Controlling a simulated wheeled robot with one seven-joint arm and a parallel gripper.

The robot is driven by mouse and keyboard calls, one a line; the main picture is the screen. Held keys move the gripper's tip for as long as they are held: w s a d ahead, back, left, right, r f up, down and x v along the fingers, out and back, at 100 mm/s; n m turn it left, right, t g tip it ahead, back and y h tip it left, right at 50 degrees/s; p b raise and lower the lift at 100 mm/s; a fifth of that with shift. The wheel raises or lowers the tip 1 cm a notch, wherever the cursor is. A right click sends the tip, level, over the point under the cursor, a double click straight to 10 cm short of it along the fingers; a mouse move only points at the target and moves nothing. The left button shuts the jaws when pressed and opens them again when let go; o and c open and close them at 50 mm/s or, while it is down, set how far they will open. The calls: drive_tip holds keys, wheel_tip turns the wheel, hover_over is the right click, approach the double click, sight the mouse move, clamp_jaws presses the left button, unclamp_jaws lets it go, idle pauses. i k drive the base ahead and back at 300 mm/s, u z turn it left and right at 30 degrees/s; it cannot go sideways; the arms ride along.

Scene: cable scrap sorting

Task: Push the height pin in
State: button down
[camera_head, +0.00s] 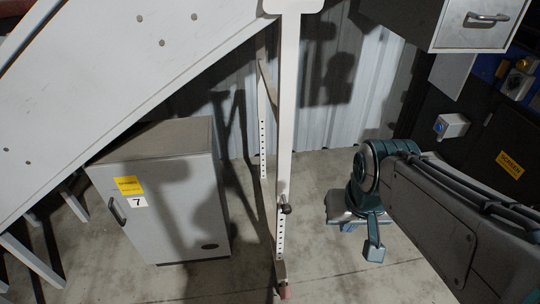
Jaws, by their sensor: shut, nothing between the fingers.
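The height pin (286,208) is a dark knob on the side of a white upright post (287,100). It sticks out to the right of the post's lower part, near a row of holes. How deep it sits cannot be told. My gripper (374,250), teal and grey, is to the right of the pin and a little lower in the picture. It is shut and empty, pointing down and apart from the pin and the post.
A grey cabinet (165,195) marked 7 stands left of the post. A sloping white panel (100,75) fills the upper left. A drawer unit (478,25) hangs at the upper right, above a button box (451,126). Concrete floor between post and gripper is clear.

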sight(286, 208)
drive_tip(key=k, duration=0.6)
drive_tip(key=z, duration=0.5)
drive_tip(key=i, duration=1.3)
drive_tip(key=u, duration=0.85)
